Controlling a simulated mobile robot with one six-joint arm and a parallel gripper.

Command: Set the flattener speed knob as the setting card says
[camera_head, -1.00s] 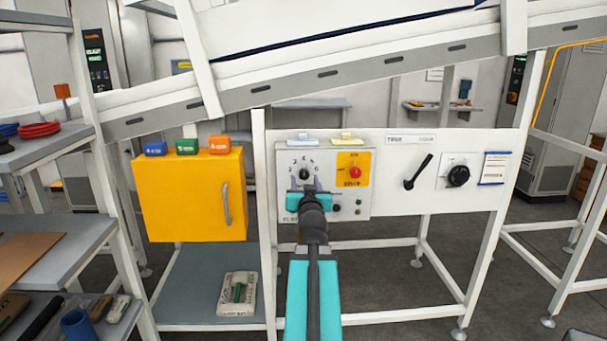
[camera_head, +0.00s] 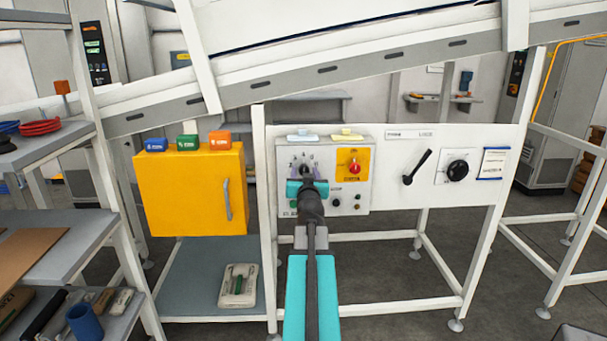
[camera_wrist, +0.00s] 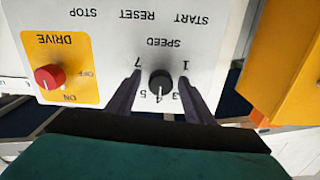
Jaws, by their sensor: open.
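My gripper (camera_wrist: 161,76) is open, with one dark finger on each side of the knob. I cannot tell whether the fingers touch it. In the head view my gripper (camera_head: 305,171) covers most of the knob. A white card with a blue edge (camera_head: 495,163) is at the right end of the panel; its text is too small to read.
A red DRIVE knob (camera_wrist: 49,77) on a yellow plate is beside the speed knob. A black lever (camera_head: 417,167) and a black dial (camera_head: 457,170) are further right. A yellow cabinet (camera_head: 188,195) stands left. A sloping conveyor (camera_head: 330,80) runs above.

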